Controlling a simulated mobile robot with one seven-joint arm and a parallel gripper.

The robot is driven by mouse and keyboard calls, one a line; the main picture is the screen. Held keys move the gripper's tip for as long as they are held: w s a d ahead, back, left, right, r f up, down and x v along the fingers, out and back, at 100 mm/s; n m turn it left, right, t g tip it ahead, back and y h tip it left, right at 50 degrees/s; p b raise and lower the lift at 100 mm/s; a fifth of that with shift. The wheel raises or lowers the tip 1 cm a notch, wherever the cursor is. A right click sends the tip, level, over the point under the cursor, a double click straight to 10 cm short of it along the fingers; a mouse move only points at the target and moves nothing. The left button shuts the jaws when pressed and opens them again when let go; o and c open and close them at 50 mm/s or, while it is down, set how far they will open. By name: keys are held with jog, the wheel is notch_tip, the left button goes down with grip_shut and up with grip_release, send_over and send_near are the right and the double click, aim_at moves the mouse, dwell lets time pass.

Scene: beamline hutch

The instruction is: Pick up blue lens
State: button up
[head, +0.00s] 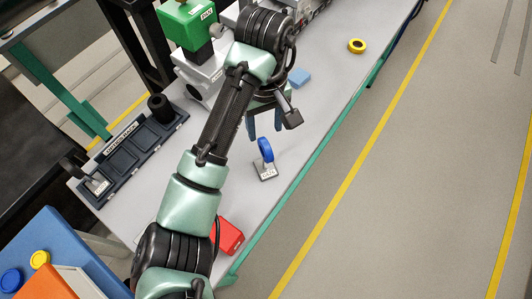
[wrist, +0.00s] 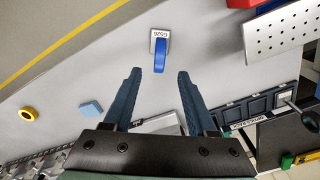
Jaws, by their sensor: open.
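The blue lens (head: 265,149) is a blue ring standing upright on a small grey base with a white label, on the light grey table near its right edge. In the wrist view the blue lens (wrist: 159,58) shows nearly edge-on, between and slightly beyond the fingertips, with its labelled plate behind it. My gripper (head: 264,130) is open, its dark blue fingers above and just behind the lens in the head view. In the wrist view my gripper (wrist: 159,73) has nothing between its fingers, and I see no contact with the lens.
A dark optics rack (head: 120,165) holding a black cylinder lies left. A red box (head: 228,236) sits near the front. A light blue block (head: 300,77) and a yellow ring (head: 356,46) lie farther back. A green-topped device (head: 187,24) stands at back left. Table around the lens is clear.

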aim_at(264, 146)
jog(key=f, duration=0.6)
jog(key=shift+s+a+b, duration=0.15)
jog(key=shift+s+b, duration=0.1)
jog(key=shift+b, duration=0.05)
jog(key=shift+w+f+p, duration=0.15)
jog(key=shift+f+p, duration=0.05)
jog(key=shift+f, duration=1.45)
jog(key=shift+w+f+p, duration=0.15)
jog(key=shift+f, duration=1.45)
grip_shut()
